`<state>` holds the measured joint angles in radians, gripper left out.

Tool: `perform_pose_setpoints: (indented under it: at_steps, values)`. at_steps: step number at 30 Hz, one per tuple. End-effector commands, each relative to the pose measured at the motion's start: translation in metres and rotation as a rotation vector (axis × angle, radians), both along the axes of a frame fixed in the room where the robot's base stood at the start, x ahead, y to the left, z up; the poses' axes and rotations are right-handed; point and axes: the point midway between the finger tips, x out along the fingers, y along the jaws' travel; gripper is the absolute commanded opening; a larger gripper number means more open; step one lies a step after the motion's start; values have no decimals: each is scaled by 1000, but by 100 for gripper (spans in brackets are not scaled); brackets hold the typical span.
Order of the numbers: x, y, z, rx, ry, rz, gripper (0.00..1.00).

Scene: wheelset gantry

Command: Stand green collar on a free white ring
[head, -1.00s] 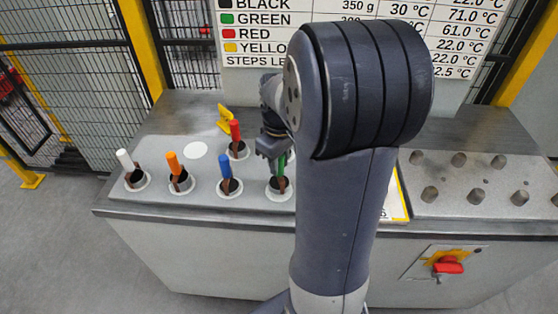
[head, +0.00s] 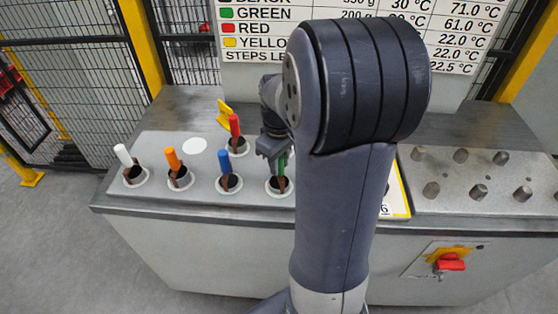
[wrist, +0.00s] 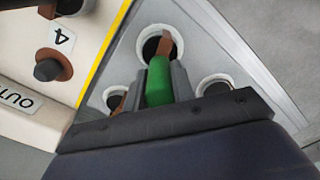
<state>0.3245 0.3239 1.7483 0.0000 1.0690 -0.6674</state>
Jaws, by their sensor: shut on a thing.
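The green collar (head: 282,174) has a green handle and a brown lower part, and it stands at a white ring (head: 279,193) in the front row. My gripper (head: 271,150) is above it, partly hidden by my arm. In the wrist view the jaws are shut on the green handle (wrist: 159,82), one on each side. The brown part reaches over the dark opening of a white ring (wrist: 160,42). A bare white disc (head: 199,154) lies on the plate behind the orange and blue pieces, with nothing on it.
White (head: 124,158), orange (head: 174,161), blue (head: 226,162) and red (head: 235,127) handled pieces stand on neighbouring rings. Metal pegs (head: 473,190) stand at right.

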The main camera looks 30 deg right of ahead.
Motion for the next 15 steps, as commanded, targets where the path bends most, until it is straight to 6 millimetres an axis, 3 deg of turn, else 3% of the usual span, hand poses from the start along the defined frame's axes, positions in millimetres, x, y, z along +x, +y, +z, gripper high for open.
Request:
perform_pose_setpoints:
  at_steps: [2,3,11,15]
  values:
    - [0,0,1,-1,-1,0,0]
    - [0,0,1,-1,-1,0,26]
    - [0,0,1,0,0,0,48]
    - [0,0,1,0,0,0,49]
